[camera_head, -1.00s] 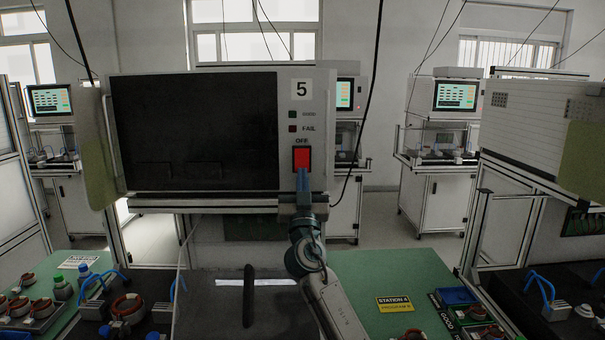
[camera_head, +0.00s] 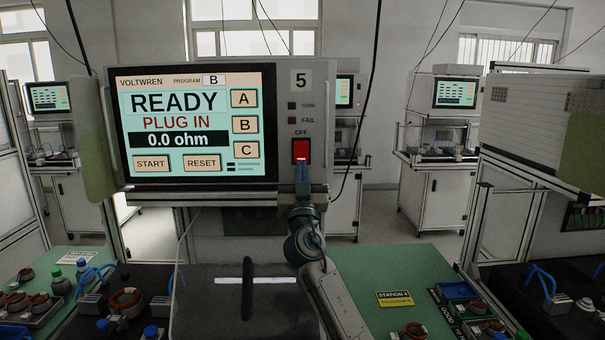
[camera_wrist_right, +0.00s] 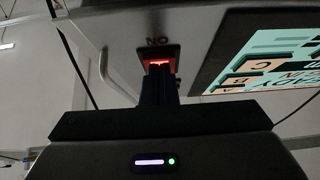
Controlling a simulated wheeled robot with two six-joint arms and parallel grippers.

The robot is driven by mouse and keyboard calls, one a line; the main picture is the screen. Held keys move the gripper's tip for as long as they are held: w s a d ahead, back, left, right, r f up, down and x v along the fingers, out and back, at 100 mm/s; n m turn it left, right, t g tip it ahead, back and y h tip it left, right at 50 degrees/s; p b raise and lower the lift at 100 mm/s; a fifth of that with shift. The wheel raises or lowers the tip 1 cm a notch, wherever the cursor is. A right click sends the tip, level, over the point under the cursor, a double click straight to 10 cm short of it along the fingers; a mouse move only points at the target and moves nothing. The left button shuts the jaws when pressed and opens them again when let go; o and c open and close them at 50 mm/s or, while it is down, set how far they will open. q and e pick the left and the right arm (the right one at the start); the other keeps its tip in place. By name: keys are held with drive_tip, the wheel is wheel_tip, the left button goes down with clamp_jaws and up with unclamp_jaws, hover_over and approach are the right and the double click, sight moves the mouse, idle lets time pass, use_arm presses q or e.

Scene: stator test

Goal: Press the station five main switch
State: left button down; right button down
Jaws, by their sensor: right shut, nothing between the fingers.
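The station five tester (camera_head: 290,185) has a "5" label and a lit screen (camera_head: 195,122) reading READY, PLUG IN, 0.0 ohm, program B. Its red main switch (camera_head: 301,149) is on the right panel below the OFF mark. My right gripper (camera_head: 302,168) is shut and empty, its tips at the lower part of the switch. In the right wrist view the switch (camera_wrist_right: 159,62) glows red right at the fingertips, with an ON mark at its far edge; the fingers hide part of it. My left gripper is not in view.
A green mat (camera_head: 400,280) with a yellow Station 4 label (camera_head: 395,299) lies at the right. Parts and blue-hosed fixtures crowd the left bench. Another tester housing (camera_head: 535,115) stands at the right. A black cable hangs just right of the station five tester.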

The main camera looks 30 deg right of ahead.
sight(302, 154)
drive_tip(key=r, duration=0.2)
drive_tip(key=r+b, duration=0.1)
drive_tip(key=r, duration=0.1)
drive_tip(key=shift+s+a+r, duration=0.1)
drive_tip(key=shift+s, duration=0.2)
drive_tip(key=s+a+b, duration=0.2)
drive_tip(key=s+a, duration=0.6)
drive_tip(key=s, duration=0.5)
drive_tip(key=shift+r, duration=0.3)
drive_tip(key=shift+a, duration=0.15)
